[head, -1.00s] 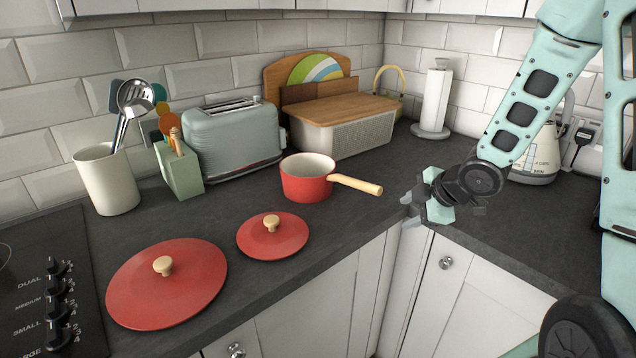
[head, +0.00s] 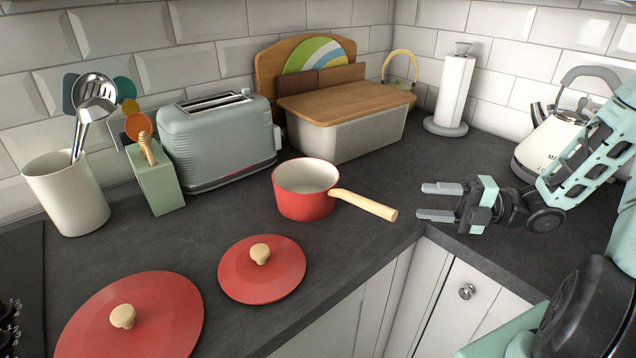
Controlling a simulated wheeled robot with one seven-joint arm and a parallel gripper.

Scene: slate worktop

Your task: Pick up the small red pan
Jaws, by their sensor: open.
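The small red pan (head: 305,201) stands upright on the slate worktop, with a cream inside and a pale wooden handle (head: 364,204) pointing right. It is empty as far as I can see. My gripper (head: 428,202) is open, with its two grey fingers pointing left toward the end of the handle. It is just right of the handle tip, apart from it, and holds nothing.
Two red lids, one small (head: 281,278) and one large (head: 165,318), lie in front. A paper-towel holder (head: 454,92) and a kettle (head: 548,140) are at the right. The worktop's front edge runs near my gripper.

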